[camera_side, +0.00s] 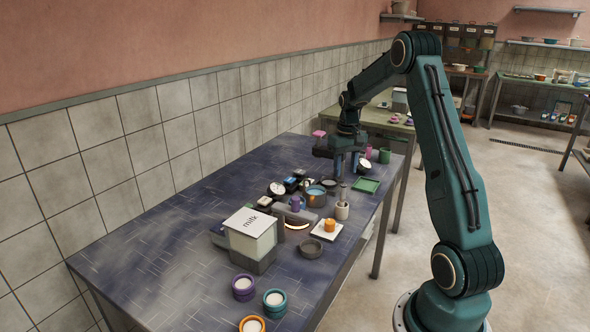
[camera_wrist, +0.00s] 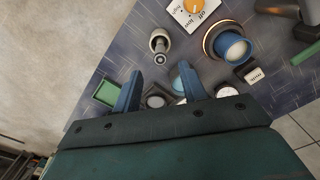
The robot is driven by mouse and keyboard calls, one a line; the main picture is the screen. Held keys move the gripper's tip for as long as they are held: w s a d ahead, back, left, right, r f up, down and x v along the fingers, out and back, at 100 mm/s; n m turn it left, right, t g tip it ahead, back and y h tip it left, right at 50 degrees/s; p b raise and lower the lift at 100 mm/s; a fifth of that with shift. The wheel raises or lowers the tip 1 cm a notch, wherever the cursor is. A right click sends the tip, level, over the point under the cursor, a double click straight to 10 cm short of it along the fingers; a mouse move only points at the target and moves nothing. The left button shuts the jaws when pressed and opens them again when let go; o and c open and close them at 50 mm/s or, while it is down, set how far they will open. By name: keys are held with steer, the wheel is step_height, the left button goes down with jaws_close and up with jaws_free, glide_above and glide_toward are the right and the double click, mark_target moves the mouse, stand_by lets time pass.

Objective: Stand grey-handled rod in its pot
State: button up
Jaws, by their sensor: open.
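The grey-handled rod (camera_side: 343,193) stands upright in a small beige pot (camera_side: 342,211) near the right edge of the dark blue table. In the wrist view the rod's grey end (camera_wrist: 162,57) points toward the camera, with the pot (camera_wrist: 159,37) around its lower part. My gripper (camera_side: 346,172) is above the table, a little beyond the rod, fingers pointing down. In the wrist view my gripper (camera_wrist: 162,73) has its two blue fingers apart, with nothing held between them. The rod is clear of both fingers. How deep it sits is hidden by the pot.
A copper-rimmed pot with blue contents (camera_side: 316,196), a white dial plate with an orange knob (camera_side: 329,229) and a grey dish (camera_side: 311,248) stand close to the pot. A green tray (camera_side: 366,185) lies behind it. The milk box (camera_side: 250,232) stands nearer the front.

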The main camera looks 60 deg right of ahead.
steer(key=shift+r, duration=2.65)
steer(key=shift+a, duration=0.1)
steer(key=s+a+r+n+t, duration=0.1)
steer(key=a+r, duration=0.3)
steer(key=a, duration=0.3)
steer(key=s+a+r+n+t+h, duration=0.1)
steer(key=a+r, duration=0.3)
steer(key=a, duration=0.4)
steer(key=a+r+n, duration=0.1)
steer(key=a+r, duration=0.2)
steer(key=a, duration=0.4)
steer(key=s+a+f+n+t+y, duration=0.1)
steer(key=s+a+n+t, duration=0.2)
steer(key=s+a, duration=1.1)
steer(key=shift+s+a+n+t, duration=0.3)
steer(key=shift+a+n, duration=0.05)
steer(key=shift+n, duration=0.25)
